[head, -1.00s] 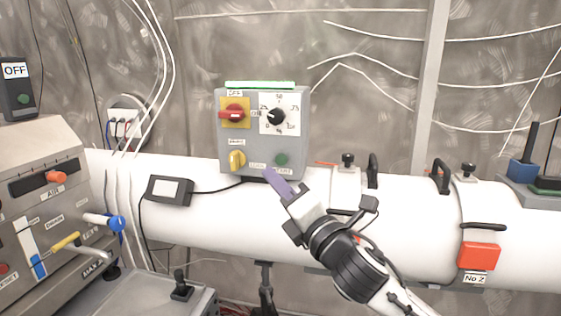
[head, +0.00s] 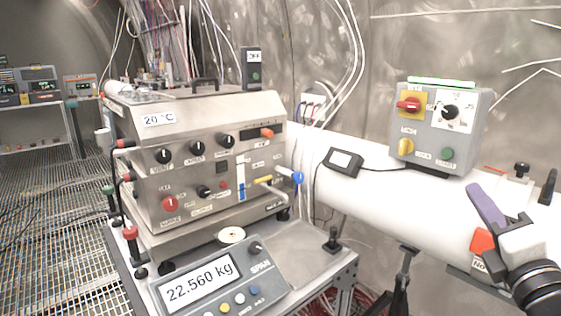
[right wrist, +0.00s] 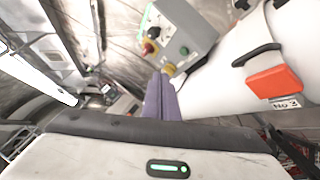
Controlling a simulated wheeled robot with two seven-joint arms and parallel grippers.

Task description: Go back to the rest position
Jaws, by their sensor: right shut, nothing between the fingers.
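My right gripper (head: 474,190) comes in from the lower right in the head view. Its purple fingers are shut together with nothing between them. It is in front of the white pipe, below and right of the grey control box (head: 428,146), and a gap shows between fingertips and box. In the right wrist view the shut fingers (right wrist: 158,97) point up towards the same box (right wrist: 183,35). The box has a red knob on yellow, a black dial, a yellow knob and a green button. My left gripper is not in view.
The white pipe (head: 385,195) runs behind my right gripper, with a red block (head: 481,242) partly hidden by it. A steel machine (head: 190,150) stands at left. A scale (head: 222,290) reading 22.560 kg is in front. Grated floor (head: 50,220) is open at far left.

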